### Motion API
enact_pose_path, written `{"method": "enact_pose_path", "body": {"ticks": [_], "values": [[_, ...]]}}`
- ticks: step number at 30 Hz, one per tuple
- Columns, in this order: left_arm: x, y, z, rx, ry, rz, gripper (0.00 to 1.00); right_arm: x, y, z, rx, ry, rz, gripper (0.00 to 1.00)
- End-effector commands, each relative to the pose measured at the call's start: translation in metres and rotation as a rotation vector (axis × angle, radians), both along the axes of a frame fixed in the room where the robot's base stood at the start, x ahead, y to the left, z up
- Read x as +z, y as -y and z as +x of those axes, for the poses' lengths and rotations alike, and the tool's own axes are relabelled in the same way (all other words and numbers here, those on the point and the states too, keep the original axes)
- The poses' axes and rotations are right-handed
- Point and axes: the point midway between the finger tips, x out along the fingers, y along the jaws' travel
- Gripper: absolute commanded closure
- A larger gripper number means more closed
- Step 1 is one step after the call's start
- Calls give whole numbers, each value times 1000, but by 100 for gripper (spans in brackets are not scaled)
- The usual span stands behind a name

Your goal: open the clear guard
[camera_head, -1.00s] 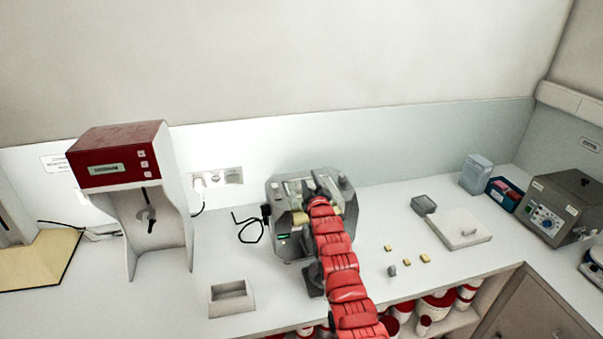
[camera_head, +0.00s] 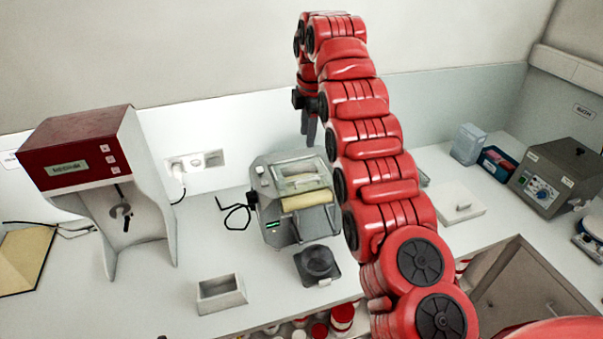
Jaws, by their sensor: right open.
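The grey mill (camera_head: 264,208) stands on the white counter, left of my raised right arm. Its clear guard (camera_head: 300,180) is a see-through panel at the top, over the cream rollers (camera_head: 307,200). I cannot tell from this angle whether the guard is lifted or lies flat. My right gripper (camera_head: 308,138) points down above and behind the mill, with its dark fingers apart and empty. It looks clear of the guard. My left gripper is out of view.
A dark round dish (camera_head: 318,262) on a base stands in front of the mill. A grey open box (camera_head: 221,292) is to the front left, and a red-topped machine (camera_head: 80,150) stands further left. My arm hides part of the counter to the right.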

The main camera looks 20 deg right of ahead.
Motion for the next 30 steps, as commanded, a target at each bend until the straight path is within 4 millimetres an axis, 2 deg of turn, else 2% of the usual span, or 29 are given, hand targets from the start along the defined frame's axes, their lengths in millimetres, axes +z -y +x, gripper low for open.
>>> {"method": "enact_pose_path", "body": {"ticks": [8, 13, 17, 30], "values": [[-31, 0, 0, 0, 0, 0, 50, -58, -1, 9, -1, -4, 1, 58], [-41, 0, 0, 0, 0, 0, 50, -89, -1, 16, -2, -2, 0, 58], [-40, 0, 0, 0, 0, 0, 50, -110, -1, 22, -2, 1, 0, 58], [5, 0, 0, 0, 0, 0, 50, -154, -2, 31, -2, -2, 1, 58]]}}
